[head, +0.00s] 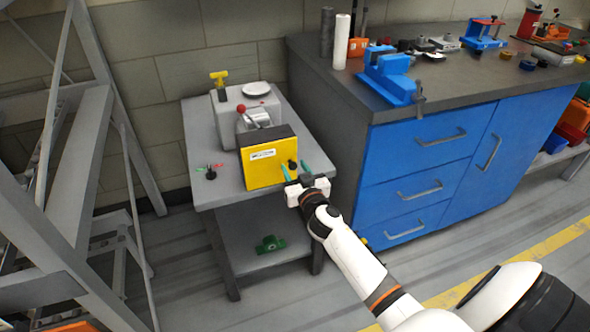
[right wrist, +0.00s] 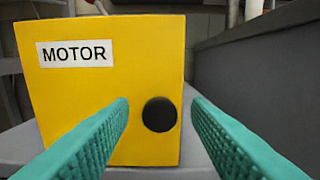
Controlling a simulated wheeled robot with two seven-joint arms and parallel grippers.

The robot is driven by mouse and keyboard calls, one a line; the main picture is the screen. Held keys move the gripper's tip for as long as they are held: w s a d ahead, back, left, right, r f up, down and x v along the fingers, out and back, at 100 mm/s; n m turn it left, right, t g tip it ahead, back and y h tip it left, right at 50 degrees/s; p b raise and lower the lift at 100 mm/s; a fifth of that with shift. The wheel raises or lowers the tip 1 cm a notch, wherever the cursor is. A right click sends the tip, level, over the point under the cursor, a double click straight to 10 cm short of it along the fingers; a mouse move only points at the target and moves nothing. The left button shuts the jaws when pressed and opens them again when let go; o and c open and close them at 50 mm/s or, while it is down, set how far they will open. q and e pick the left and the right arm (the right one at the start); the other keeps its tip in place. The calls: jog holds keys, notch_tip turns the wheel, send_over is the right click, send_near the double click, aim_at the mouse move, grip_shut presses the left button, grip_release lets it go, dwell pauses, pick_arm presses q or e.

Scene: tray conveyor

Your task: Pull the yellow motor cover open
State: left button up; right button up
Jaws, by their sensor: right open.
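The yellow motor cover (head: 268,166) is the front face of a box on a small grey table. In the right wrist view the cover (right wrist: 90,95) faces me, looks closed, and bears a white "MOTOR" label (right wrist: 75,54). A round black knob (right wrist: 160,114) sits on its lower right part; the knob also shows in the head view (head: 292,163). My right gripper (head: 296,170) is open in front of the knob. Its teal fingers (right wrist: 158,118) appear either side of the knob, apart from it in the picture. Contact cannot be told. My left gripper is not in view.
The grey table (head: 222,193) also holds a grey machine with a red-knobbed lever (head: 241,109). A blue workbench (head: 425,150) stands close on the right. A grey ladder frame (head: 75,150) stands on the left. A green part (head: 270,244) lies on the lower shelf.

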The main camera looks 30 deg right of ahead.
jog(key=shift+w, duration=0.25)
grip_shut()
